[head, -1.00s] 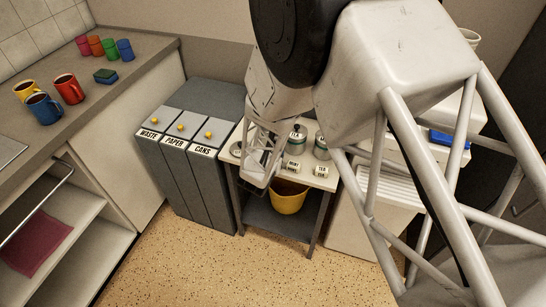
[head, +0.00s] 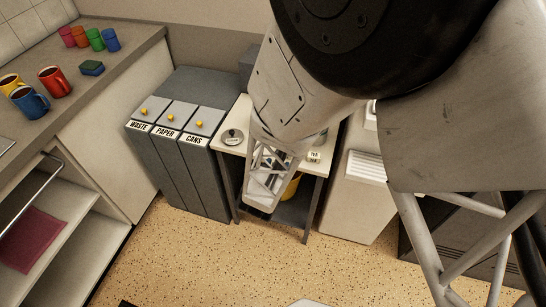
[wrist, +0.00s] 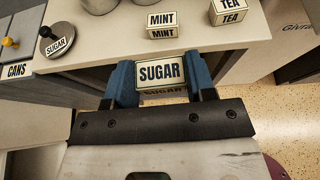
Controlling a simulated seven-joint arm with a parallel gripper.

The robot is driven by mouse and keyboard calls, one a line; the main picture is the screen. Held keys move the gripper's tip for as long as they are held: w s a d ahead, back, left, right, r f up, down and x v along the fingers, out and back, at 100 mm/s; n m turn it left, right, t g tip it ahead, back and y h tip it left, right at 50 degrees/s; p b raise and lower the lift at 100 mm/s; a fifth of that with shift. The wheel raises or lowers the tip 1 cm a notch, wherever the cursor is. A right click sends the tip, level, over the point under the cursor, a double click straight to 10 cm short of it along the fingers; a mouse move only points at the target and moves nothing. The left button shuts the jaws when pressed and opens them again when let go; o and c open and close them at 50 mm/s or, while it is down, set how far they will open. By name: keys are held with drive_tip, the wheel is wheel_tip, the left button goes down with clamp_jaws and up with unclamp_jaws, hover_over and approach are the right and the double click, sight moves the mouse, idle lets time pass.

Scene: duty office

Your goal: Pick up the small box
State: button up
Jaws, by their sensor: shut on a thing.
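My gripper (wrist: 161,74) has its two blue fingers shut on a small box (wrist: 161,73) labelled SUGAR, one finger on each side. The box is pale with a dark border and is held in front of the small table's edge (wrist: 105,57), apart from the tabletop. In the head view my gripper (head: 262,190) hangs before the table, and the held box is hidden there. A MINT box (wrist: 161,25) and a TEA box (wrist: 229,11) stand on the table; the TEA box also shows in the head view (head: 314,156).
A round dark lid labelled SUGAR (wrist: 54,37) lies on the table's left part. Waste, paper and cans bins (head: 178,150) stand left of the table. A yellow bucket (head: 291,186) is beneath it, partly hidden.

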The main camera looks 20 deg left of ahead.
drive_tip(key=shift+s+d+r, duration=0.1)
drive_tip(key=shift+s+d, duration=0.45)
drive_tip(key=shift+s, duration=0.2)
drive_tip(key=w+a+r, duration=0.5)
drive_tip(key=w+r, duration=0.1)
drive_tip(key=w, duration=0.5)
drive_tip(key=w+a+r, duration=0.6)
drive_tip(key=w+r, duration=0.1)
drive_tip(key=w, duration=0.4)
drive_tip(key=shift+a+r, duration=0.25)
drive_tip(key=shift+a, duration=0.05)
drive_tip(key=shift+f, duration=0.15)
drive_tip(key=shift+f, duration=2.85)
